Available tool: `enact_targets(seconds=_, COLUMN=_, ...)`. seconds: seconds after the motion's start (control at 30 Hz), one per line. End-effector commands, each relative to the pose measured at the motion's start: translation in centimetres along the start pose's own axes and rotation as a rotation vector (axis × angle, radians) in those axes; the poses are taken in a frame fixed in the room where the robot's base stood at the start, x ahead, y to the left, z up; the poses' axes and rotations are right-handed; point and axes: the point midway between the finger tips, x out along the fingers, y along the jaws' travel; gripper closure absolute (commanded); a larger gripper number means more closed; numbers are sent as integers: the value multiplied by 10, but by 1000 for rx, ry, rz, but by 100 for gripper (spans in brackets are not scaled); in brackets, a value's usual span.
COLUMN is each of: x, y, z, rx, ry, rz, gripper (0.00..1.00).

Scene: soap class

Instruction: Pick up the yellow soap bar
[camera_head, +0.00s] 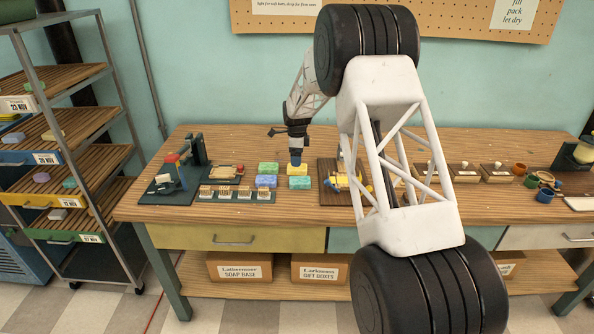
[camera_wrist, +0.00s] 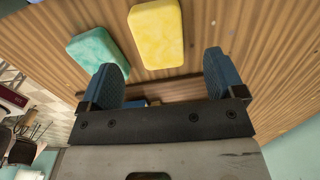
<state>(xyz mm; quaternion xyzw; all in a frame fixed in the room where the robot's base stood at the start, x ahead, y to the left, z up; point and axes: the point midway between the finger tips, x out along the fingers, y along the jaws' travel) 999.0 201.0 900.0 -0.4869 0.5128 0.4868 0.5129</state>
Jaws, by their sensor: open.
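My gripper (camera_head: 296,161) is just above the back of this group, pointing down. In the wrist view, one yellow bar (camera_wrist: 157,33) lies beyond my open, empty gripper (camera_wrist: 163,76), nearer the top edge than the fingertips. A green bar (camera_wrist: 95,50) lies beside it, beyond the left finger.
A dark tray with several small blocks (camera_head: 238,191) and a soap-cutting device (camera_head: 182,170) stand left of the bars. A brown board (camera_head: 330,197) with a yellow object lies to the right. The workbench (camera_head: 285,211) has bare wood in front of the bars.

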Motion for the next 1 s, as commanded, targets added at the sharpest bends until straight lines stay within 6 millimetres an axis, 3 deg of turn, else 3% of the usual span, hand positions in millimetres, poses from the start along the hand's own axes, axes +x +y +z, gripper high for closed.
enact_targets(seconds=0.37, x=3, y=0, z=0, rx=0, ry=0, rz=1, gripper=12)
enact_targets(seconds=0.8, x=45, y=1, z=-1, rx=0, ry=0, rz=1, gripper=12)
enact_targets(seconds=1.0, x=53, y=1, z=-1, rx=0, ry=0, rz=0, gripper=12)
